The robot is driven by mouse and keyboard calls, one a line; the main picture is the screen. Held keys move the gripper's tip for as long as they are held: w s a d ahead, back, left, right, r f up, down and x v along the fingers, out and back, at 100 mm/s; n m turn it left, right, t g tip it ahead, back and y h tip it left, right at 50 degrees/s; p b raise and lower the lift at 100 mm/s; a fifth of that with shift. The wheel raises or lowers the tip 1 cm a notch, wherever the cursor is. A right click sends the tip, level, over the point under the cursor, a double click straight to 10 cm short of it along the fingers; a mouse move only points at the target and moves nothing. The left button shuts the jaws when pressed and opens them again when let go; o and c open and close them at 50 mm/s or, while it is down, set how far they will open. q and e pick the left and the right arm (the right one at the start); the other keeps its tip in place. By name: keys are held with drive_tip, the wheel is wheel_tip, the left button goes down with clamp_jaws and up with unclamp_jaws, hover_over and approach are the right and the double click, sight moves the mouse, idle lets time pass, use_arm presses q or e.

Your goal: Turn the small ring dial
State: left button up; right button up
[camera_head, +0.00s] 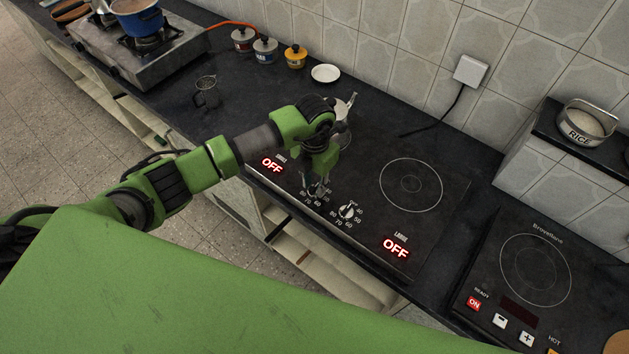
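The black cooktop (445,205) is set in the dark counter. Its left display (272,165) and right display (396,247) both read OFF in red. My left gripper (317,187) points down at the left dial, the one by the left display, whose number marks show around the fingertips. The gripper mostly hides this dial. I cannot tell whether the fingers touch it or are closed on it. The other dial (347,211), with a pale pointer, stands uncovered just to the right. My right gripper is out of view.
A shiny metal vessel (343,106) stands behind my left wrist, partly hidden. A mug (207,93), lidded jars (265,50) and a white saucer (325,73) stand farther back. A second cooker (537,270) lies at right. The large ring (411,186) is bare.

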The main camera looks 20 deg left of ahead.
use_arm(q)
drive_tip(key=shift+c, duration=0.4)
clamp_jaws()
drive_tip(key=shift+w+f+m+b, duration=0.1)
drive_tip(key=shift+m+b, duration=0.5)
drive_tip(key=shift+b, duration=0.35)
drive_tip(key=m+b, duration=1.4)
drive_tip(key=b, duration=0.5)
drive_tip(key=shift+m, duration=0.3)
drive_tip(key=shift+m+b, duration=1.1)
drive_tip(key=shift+r, duration=0.2)
drive_tip(key=shift+o, duration=0.4)
unclamp_jaws()
